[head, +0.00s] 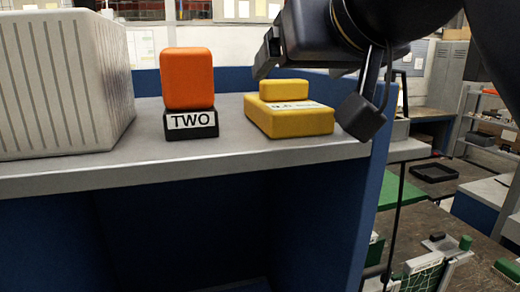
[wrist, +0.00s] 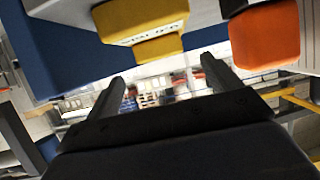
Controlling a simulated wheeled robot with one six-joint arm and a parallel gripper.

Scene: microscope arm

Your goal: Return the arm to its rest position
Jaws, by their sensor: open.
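My gripper (head: 298,68) is at the upper right of the head view, at the end of my black arm. It is just above and behind the yellow block (head: 290,121), which carries a label and a smaller yellow piece on top. In the wrist view my gripper (wrist: 165,80) has its two dark fingers spread with nothing between them. The yellow block (wrist: 143,22) shows beyond the fingers there, at the top. Whether the gripper touches the yellow block is unclear in the head view.
A ribbed white box (head: 62,85) is at far left. All stand on a grey shelf (head: 225,152). Shelving and floor lie to the right.

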